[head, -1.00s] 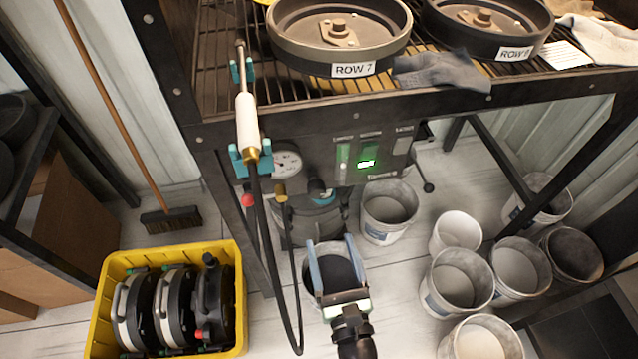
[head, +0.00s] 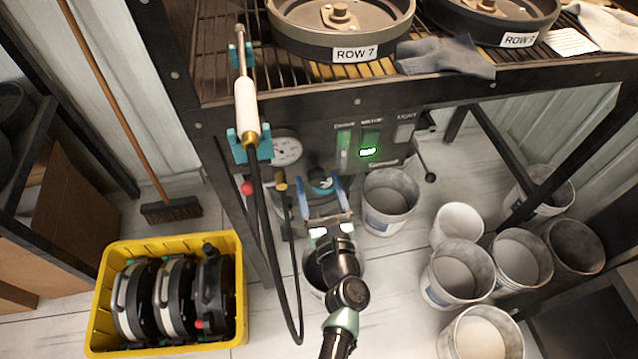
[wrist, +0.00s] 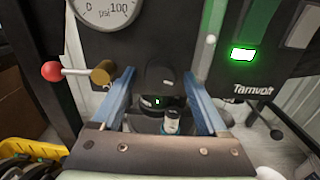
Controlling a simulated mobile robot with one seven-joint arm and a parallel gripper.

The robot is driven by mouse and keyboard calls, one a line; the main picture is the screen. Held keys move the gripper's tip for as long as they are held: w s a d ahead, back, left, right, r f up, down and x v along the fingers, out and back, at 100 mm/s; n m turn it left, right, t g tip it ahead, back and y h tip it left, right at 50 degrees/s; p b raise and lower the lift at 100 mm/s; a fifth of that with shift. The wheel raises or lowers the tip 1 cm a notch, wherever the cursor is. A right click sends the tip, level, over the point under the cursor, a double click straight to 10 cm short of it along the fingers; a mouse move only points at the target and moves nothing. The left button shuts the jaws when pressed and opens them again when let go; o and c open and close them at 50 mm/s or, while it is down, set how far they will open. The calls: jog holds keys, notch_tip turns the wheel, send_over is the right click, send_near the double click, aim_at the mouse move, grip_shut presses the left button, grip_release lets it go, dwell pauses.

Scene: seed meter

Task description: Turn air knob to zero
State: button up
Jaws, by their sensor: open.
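In the wrist view the black knob (wrist: 161,82) appears between my two blue fingers. My gripper (head: 322,190) is open, with a finger on each side of the knob; I cannot tell whether either touches it. The gauge (wrist: 105,8) is cut off at the top of the wrist view, and its needle reading is not clear.
A red-ended lever (wrist: 55,71) with a brass fitting sits left of the knob. A black hose (head: 262,225) hangs in front at the left. A lit green switch (head: 368,150) is to the right. Several buckets (head: 457,273) and a yellow crate (head: 100,300) stand on the floor.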

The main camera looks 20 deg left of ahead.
grip_shut()
jog(key=shift+f+b, duration=0.1)
jog(key=shift+b, duration=0.2)
jog(key=n+b, duration=0.2)
jog(key=n, duration=0.2)
jog(key=shift+d+f+b, duration=0.1)
jog(key=shift+b, duration=0.3)
jog(key=n+b, duration=0.4)
jog(key=n, duration=0.2)
jog(key=n+b, duration=0.4)
jog(key=n, duration=0.1)
jog(key=shift+w+d+n, duration=0.1)
jog(key=shift+n, duration=0.3)
jog(key=shift+r+n+b, duration=0.15)
jog(key=shift+n+b, duration=0.65)
jog(key=shift+n, duration=0.35)
jog(key=shift+r+n+b, duration=0.15)
jog(key=shift+n+b, duration=0.65)
jog(key=shift+n, duration=0.35)
